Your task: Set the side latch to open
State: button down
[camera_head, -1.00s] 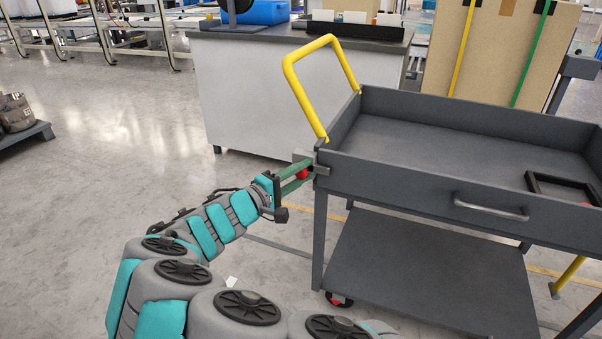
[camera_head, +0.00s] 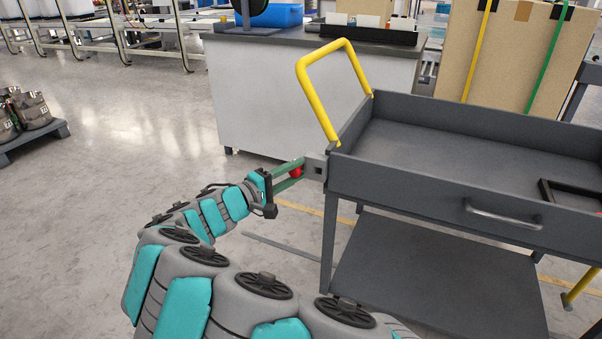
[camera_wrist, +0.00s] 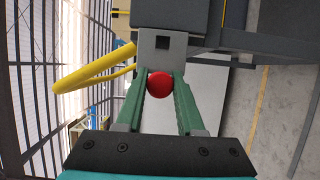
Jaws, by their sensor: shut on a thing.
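The side latch shows as a grey bracket (camera_head: 315,168) with a red ball knob (camera_head: 296,172) at the near left corner of the dark grey cart (camera_head: 430,183). My gripper (camera_head: 299,170) reaches it from the left, its green fingers on either side of the knob. In the wrist view the red knob (camera_wrist: 159,84) sits between the two fingers (camera_wrist: 160,78), just below the grey bracket (camera_wrist: 166,45) with a square dark hole. The gripper is shut on the knob. The fingers hide part of the latch, and its setting cannot be read.
A yellow handle (camera_head: 318,95) rises from the cart's left end. A black frame (camera_head: 572,195) lies in the cart's tray. A white cabinet (camera_head: 270,100) stands behind, and a pallet with metal parts (camera_head: 62,130) is at far left. The floor left of the cart is clear.

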jog(key=shift+a, duration=0.2)
jog(key=c, duration=0.5)
grip_release()
jog(key=shift+c, duration=0.2)
jog(key=v, duration=0.7)
jog(key=shift+s+a+b, duration=0.25)
jog(key=shift+s+b, duration=0.05)
jog(key=shift+b, duration=0.1)
